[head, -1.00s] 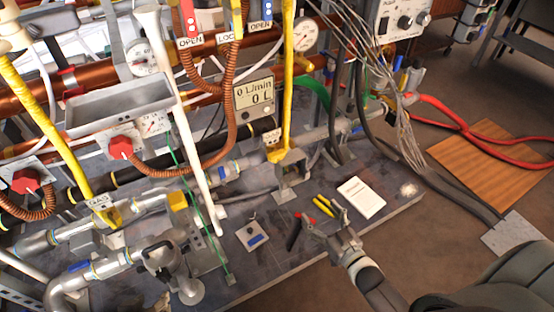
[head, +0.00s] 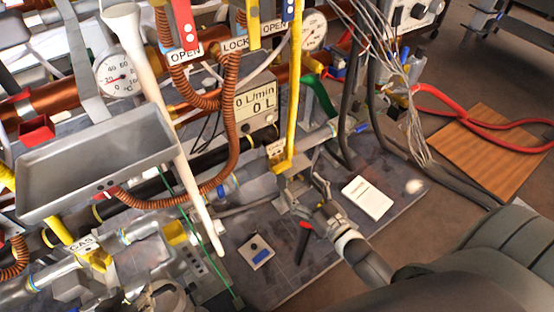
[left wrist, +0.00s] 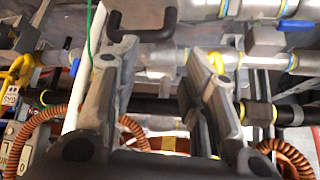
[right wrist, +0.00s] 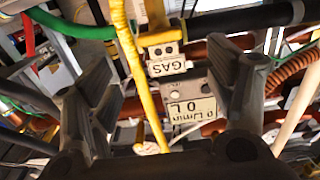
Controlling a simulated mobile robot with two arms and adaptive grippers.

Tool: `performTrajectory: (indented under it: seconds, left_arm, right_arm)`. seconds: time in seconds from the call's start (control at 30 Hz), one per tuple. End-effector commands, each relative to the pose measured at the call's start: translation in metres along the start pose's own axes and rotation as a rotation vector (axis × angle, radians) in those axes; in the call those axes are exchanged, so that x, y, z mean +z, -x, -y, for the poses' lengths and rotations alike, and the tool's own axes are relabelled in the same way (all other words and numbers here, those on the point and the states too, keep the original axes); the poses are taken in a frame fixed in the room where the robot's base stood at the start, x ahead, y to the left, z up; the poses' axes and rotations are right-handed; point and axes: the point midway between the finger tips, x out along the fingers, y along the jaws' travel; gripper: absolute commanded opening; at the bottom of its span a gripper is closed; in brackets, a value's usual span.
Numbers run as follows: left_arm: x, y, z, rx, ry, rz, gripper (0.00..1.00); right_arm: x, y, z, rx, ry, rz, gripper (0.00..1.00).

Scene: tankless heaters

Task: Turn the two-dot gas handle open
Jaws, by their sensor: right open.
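A long yellow handle (head: 296,90) stands upright in the head view, with a GAS tag (head: 277,150) at its lower end. In the right wrist view the yellow handle (right wrist: 128,55) and GAS tag (right wrist: 170,67) lie between the fingers' lines; two dark dots show on the plate by the tag. My right gripper (head: 307,188) is open and empty, just below the tag; contact cannot be told. A second yellow handle (head: 60,228) with a GAS tag (head: 82,246) is at the left. My left gripper (left wrist: 162,75) is open, facing a black bent handle (left wrist: 150,25).
A grey tray (head: 95,165) and white pole (head: 165,110) stand left of the handle. A meter (head: 256,102) and brown corrugated hoses (head: 228,130) are close behind. A white booklet (head: 367,197) and small switch box (head: 256,251) lie on the grey base. Loose wires hang at the right.

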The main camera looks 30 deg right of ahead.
Motion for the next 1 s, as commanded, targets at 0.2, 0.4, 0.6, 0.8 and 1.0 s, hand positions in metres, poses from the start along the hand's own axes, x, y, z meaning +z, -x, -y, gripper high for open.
performTrajectory:
  seconds: [0.2, 0.4, 0.6, 0.8, 1.0]
  left_arm:
    - [-0.025, -0.005, -0.004, 0.007, -0.003, -0.121, 0.40]
    - [-0.060, -0.005, -0.008, 0.016, -0.005, -0.288, 0.40]
    - [-0.091, 0.001, -0.012, 0.026, -0.007, -0.443, 0.40]
    - [-0.111, 0.008, -0.015, 0.032, -0.007, -0.545, 0.40]
    - [-0.118, 0.011, -0.016, 0.034, -0.007, -0.581, 0.40]
  right_arm:
    - [0.001, -0.027, 0.000, -0.001, 0.001, -0.004, 0.77]
    - [0.001, -0.058, 0.000, 0.000, 0.001, -0.002, 0.77]
    - [0.001, -0.084, 0.000, 0.000, 0.002, -0.001, 0.77]
    - [0.001, -0.100, 0.000, 0.000, 0.000, 0.000, 0.77]
    - [0.000, -0.105, 0.000, 0.000, 0.000, 0.001, 0.77]
